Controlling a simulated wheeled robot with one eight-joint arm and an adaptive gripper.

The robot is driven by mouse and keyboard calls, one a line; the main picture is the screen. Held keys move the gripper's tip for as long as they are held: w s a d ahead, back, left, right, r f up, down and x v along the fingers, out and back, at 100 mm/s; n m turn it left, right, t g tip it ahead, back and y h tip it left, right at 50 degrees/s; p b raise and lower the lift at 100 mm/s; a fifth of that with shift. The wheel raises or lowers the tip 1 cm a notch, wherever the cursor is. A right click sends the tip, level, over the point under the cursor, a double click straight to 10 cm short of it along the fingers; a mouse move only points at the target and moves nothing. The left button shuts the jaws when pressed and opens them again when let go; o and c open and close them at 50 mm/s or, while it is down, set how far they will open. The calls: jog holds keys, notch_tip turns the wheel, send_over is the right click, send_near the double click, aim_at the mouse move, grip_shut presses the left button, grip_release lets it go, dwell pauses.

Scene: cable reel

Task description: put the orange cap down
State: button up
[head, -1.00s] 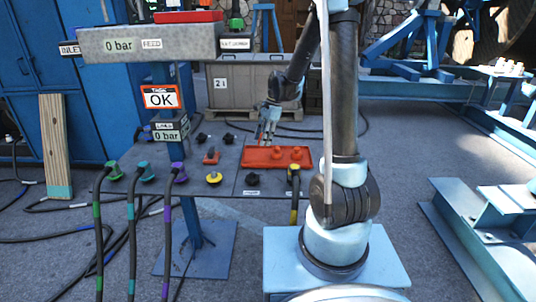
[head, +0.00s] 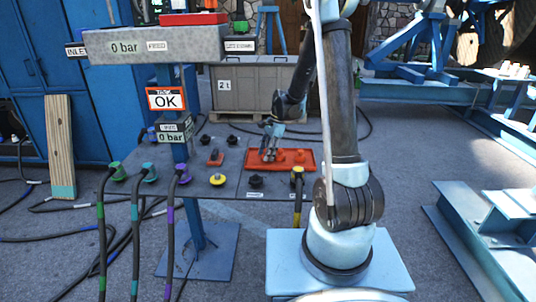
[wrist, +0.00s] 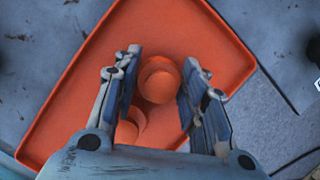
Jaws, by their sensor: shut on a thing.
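My gripper (wrist: 158,85) is low over the left part of the orange-red tray (wrist: 222,35), which lies on the grey table in the head view (head: 306,167). In the wrist view its two fingers stand on either side of an orange cap (wrist: 158,82), and it is shut on that cap. Whether the cap touches the tray floor cannot be told. Another orange cap (wrist: 127,132) shows on the tray, partly behind the left finger. In the head view, an orange cap (head: 299,156) stands on the tray to the right of my gripper (head: 268,152).
A yellow cap (head: 217,180), a black knob (head: 256,181) and a small orange-based piece (head: 215,158) stand on the table near the tray. Cables with green, teal and purple ends hang at the table's left front.

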jog(key=o, duration=1.3)
jog(key=shift+f, duration=0.1)
jog(key=shift+c, duration=0.2)
jog(key=v, duration=1.2)
jog(key=s+d+r+n, duration=0.3)
jog(key=s+d+r, duration=0.15)
jog(key=s, duration=0.35)
jog(key=s+d+f+n+t+h, duration=0.1)
jog(key=s+d+f+n, duration=0.1)
jog(key=s, duration=0.6)
jog(key=s+d+f+n+t+h, duration=0.1)
jog(key=s+d+f+n, duration=0.1)
jog(key=s+d+n, duration=0.2)
jog(key=s+d+f+n+t+h, duration=0.1)
jog(key=s+d+n, duration=0.3)
jog(key=s, duration=0.9)
jog(key=shift+d+f, duration=0.55)
jog(key=shift+d, duration=0.7)
